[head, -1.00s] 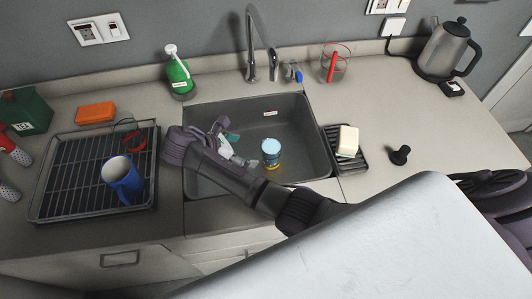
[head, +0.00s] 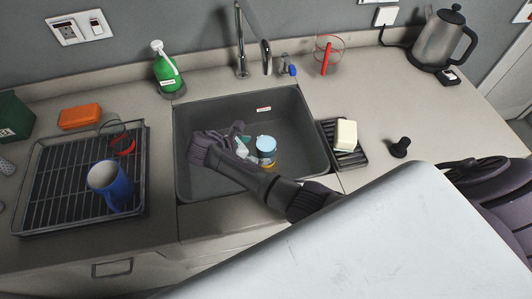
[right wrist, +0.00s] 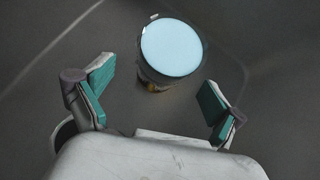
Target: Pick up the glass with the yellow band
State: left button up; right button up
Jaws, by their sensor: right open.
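The glass with the yellow band (head: 266,147) stands in the sink. Its top looks pale blue, and a bit of yellow shows low on it. My right gripper (head: 243,146) is down in the sink just left of the glass, open and empty. In the right wrist view the glass (right wrist: 172,48) is ahead of the open fingers (right wrist: 158,92), slightly right of centre. It lies beyond the fingertips with no visible contact. My left gripper is not in view.
The sink (head: 293,118) has raised walls around the glass, with a faucet (head: 241,45) behind. A drying rack (head: 48,172) with a blue mug (head: 112,188) is at left. A sponge (head: 346,135) on a small rack is right of the sink. A green bottle (head: 166,70) stands behind.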

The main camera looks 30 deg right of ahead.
aim_at(273, 143)
jog(key=x, duration=0.3)
jog(key=shift+s+d+f+p, duration=0.2)
jog(key=shift+d+p, duration=0.1)
jog(key=shift+d, duration=0.15)
jog(key=shift+w+d+f, duration=0.1)
jog(key=shift+d+f, duration=0.25)
jog(key=shift+d, duration=0.05)
jog(key=shift+r, duration=0.1)
jog(key=c, duration=1.7)
jog(key=shift+w+r, duration=0.1)
jog(key=shift+r, duration=0.45)
notch_tip(273, 143, up, 3)
jog(key=shift+f, duration=0.1)
jog(key=s+d+r, duration=0.2)
jog(key=s, duration=0.1)
jog(key=s+d+r, duration=0.2)
jog(key=s, duration=0.1)
jog(key=s+d+r+p, duration=0.1)
jog(key=s+d+r, duration=0.1)
jog(key=s+r, duration=0.1)
jog(key=shift+s, duration=0.55)
